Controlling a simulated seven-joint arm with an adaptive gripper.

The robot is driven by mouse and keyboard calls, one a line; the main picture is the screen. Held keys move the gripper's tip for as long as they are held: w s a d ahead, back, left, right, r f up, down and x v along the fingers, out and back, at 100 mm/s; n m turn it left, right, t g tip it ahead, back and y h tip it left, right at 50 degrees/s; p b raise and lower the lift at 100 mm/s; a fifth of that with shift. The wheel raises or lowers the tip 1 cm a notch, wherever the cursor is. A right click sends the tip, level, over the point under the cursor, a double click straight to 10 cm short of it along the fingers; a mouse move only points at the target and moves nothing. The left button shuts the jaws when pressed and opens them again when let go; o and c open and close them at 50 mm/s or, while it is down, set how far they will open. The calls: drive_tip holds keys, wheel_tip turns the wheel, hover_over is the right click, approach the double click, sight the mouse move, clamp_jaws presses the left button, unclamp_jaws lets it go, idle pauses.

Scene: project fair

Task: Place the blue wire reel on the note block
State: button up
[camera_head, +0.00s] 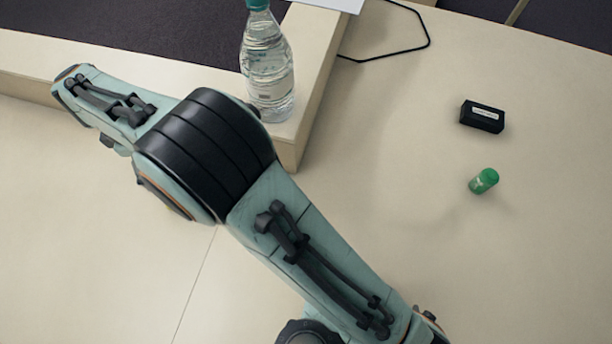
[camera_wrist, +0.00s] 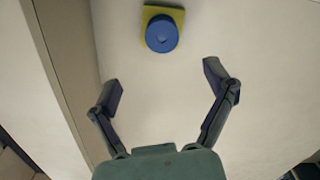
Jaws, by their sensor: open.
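The blue wire reel (camera_wrist: 162,34) shows as a round blue disc at the top of the wrist view. It sits on the yellow note block (camera_wrist: 149,12), whose edges show around it; the reel covers most of the block and reaches past its lower edge in the picture. My gripper (camera_wrist: 164,80) is open and empty, its two fingers spread wide below the reel in the picture, apart from it. In the head view I make out neither the reel, the note block nor my fingers; my arm crosses the left and middle.
A clear water bottle (camera_head: 267,70) stands on a raised ledge (camera_head: 313,72) beside my arm. A black box (camera_head: 482,116) and a green cylinder (camera_head: 484,181) lie on the pale surface at right. A black cable loop (camera_head: 428,40) lies at the top. The right side is mostly clear.

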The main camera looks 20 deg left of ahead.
drive_tip(key=w+d+r+m, duration=0.3)
drive_tip(key=w+d+r, duration=0.1)
drive_tip(key=d, duration=0.4)
drive_tip(key=w+d+r+m, duration=0.3)
drive_tip(key=w+d+r, duration=0.15)
drive_tip(key=d, duration=0.35)
drive_tip(key=d+r+m, duration=0.2)
drive_tip(key=d+m, duration=0.4)
drive_tip(key=d, duration=0.8)
drive_tip(key=s+d+f+m, duration=0.2)
drive_tip(key=s+d+m, duration=0.7)
drive_tip(key=s+d, duration=0.3)
drive_tip(key=shift+f+y, duration=0.25)
drive_tip(key=shift+y, duration=0.15)
